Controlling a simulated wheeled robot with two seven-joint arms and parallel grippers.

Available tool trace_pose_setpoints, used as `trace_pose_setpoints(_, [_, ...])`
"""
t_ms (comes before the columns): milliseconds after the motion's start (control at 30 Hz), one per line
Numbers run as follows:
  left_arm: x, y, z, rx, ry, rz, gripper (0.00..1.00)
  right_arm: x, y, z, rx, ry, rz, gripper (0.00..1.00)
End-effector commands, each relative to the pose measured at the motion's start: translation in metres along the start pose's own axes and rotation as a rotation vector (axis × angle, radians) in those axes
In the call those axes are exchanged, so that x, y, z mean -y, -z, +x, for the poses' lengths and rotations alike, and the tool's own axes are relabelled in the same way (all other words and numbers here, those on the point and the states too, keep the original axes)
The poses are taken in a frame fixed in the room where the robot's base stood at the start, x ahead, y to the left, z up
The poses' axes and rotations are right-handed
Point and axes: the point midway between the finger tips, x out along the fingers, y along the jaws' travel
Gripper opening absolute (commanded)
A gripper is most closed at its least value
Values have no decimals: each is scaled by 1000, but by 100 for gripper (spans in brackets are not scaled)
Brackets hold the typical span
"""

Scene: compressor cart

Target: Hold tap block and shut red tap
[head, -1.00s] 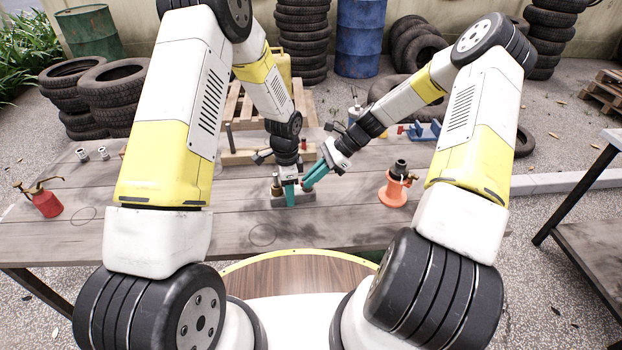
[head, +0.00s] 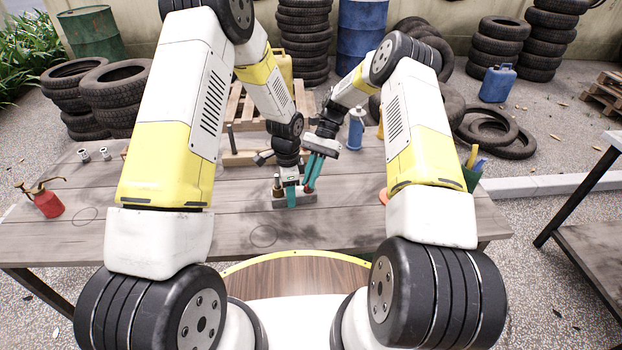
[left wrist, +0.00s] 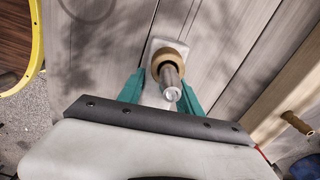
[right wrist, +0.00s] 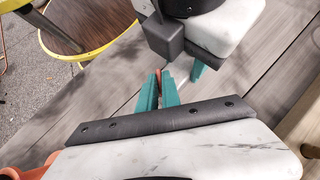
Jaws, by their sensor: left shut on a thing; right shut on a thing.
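The tap block (head: 280,203) is a small grey block on the wooden table, with a brass fitting (head: 277,187) upright at its left end. In the left wrist view the block (left wrist: 157,46) shows pale beyond the brass collar and metal stub (left wrist: 170,80). My left gripper (head: 291,196) is shut on the block, its teal fingers either side of it. The red tap (head: 309,189) is at the block's right end. My right gripper (head: 311,183) is shut on it from above, fingers slightly tilted. In the right wrist view a sliver of red tap (right wrist: 158,76) shows between the fingers (right wrist: 159,92); the rest is hidden.
A red oil can (head: 47,203) stands at the table's left. A wooden board (head: 240,158) lies behind my grippers, and a blue-grey bottle (head: 355,132) stands at the back. An orange object (head: 383,196) is mostly hidden by my right arm. The table's front is clear.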

Motion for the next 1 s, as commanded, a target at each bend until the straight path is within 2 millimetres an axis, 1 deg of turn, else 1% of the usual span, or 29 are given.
trace_pose_setpoints(200, [0, 0, 0, 1, -1, 1, 0, 4, 0, 1, -3, -132, -133, 0])
trace_pose_setpoints(500, [0, 0, 0, 1, -1, 1, 0, 4, 0, 1, -2, -257, -257, 0])
trace_pose_setpoints(733, [-1, 0, 0, 1, -1, 1, 0, 5, 0, 1, -1, -302, -301, 0])
trace_pose_setpoints(1000, [-1, 0, 0, 1, -1, 1, 0, 4, 0, 1, 0, -313, -312, 0])
